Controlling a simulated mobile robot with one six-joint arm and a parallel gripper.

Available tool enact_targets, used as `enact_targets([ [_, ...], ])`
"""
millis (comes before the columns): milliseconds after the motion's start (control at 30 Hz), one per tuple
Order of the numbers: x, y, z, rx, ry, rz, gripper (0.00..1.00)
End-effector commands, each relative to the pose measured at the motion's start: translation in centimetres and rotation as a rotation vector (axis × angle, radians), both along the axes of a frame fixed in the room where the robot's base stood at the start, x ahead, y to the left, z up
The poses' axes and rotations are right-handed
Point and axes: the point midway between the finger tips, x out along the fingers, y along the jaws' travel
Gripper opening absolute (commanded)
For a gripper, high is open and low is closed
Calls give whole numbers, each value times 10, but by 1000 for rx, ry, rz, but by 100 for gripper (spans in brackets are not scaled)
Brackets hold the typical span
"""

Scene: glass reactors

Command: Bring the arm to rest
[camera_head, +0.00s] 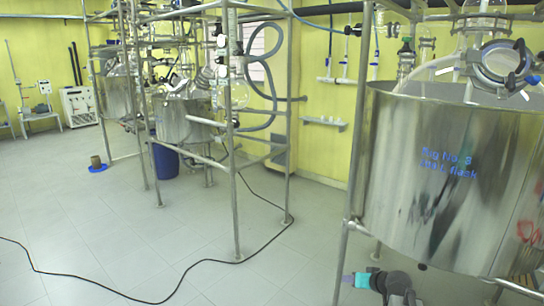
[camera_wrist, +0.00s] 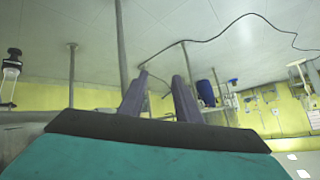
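My gripper (camera_wrist: 160,75) shows in the wrist view as two dark purple fingers in front of a teal and black body. The fingers stand apart with a gap between them, and I see nothing held. In the head view my arm, with its teal part (camera_head: 362,280), is low at the bottom, below and in front of the large steel vessel (camera_head: 430,175) marked in blue. The fingers are too small there to make out clearly. The wrist view is upside down, with floor at the top.
Steel frame posts (camera_head: 236,200) of another reactor rig stand left of my arm. A black cable (camera_head: 190,268) runs over the floor. A blue bin (camera_head: 165,160) stands behind the rig. Open tiled floor (camera_head: 80,225) lies at left.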

Motion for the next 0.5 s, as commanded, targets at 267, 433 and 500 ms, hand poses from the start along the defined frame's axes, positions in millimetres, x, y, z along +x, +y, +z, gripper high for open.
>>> enact_targets([
  [267, -48, 66, -97, 7, 184, 91, 30],
  [433, -87, 100, -150, 4, 300, 142, 30],
  [500, -105, 113, -171, 0, 349, 162, 30],
])
